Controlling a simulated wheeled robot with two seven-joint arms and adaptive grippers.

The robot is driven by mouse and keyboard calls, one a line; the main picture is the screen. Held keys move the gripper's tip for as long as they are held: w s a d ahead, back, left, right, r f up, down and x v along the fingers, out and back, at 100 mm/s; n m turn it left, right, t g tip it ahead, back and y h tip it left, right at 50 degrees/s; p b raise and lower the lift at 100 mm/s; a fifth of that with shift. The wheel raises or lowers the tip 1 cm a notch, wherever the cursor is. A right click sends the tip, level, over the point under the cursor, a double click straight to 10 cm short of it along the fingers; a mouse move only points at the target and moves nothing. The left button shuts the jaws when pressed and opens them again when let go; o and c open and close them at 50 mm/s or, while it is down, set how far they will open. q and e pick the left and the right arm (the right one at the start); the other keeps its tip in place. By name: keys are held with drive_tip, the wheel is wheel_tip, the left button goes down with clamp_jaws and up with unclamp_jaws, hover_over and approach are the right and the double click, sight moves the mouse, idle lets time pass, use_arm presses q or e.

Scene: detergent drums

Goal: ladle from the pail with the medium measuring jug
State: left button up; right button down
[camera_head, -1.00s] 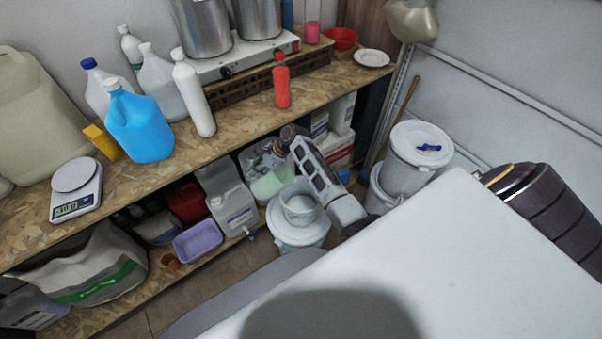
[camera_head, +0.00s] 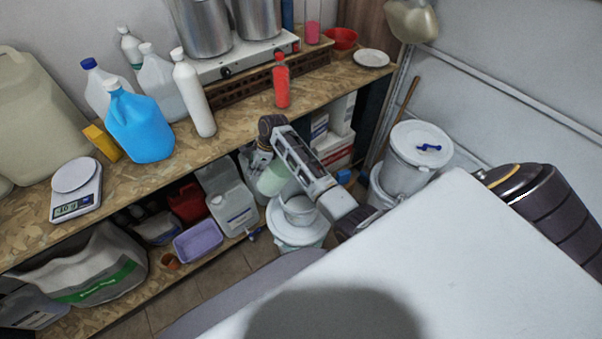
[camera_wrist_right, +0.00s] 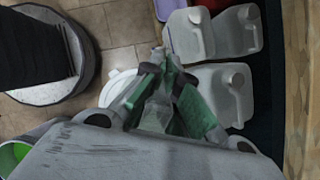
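My right gripper (camera_head: 257,163) reaches down in front of the lower shelf. A pale green, see-through vessel (camera_head: 273,181), which looks like the measuring jug, shows at its fingers. In the right wrist view the fingers (camera_wrist_right: 163,90) come close together, with green walls (camera_wrist_right: 197,112) beside them; the grip itself is partly hidden. A white pail (camera_head: 296,238) stands on the floor below my right arm, with a smaller white round vessel (camera_head: 299,211) at its top, partly covered by the arm. Bright green shows inside a round rim (camera_wrist_right: 14,155) in the right wrist view. My left gripper is not in view.
A lidded white pail (camera_head: 420,145) stands at the right. Some tiled floor (camera_head: 215,280) is clear.

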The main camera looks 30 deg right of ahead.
drive_tip(key=shift+r+g+h, duration=0.55)
drive_tip(key=shift+r+h, duration=0.1)
drive_tip(key=shift+h, duration=0.65)
drive_tip(key=shift+r+g+h, duration=0.55)
drive_tip(key=shift+r+h, duration=0.1)
drive_tip(key=shift+h, duration=0.65)
drive_tip(key=shift+d, duration=0.1)
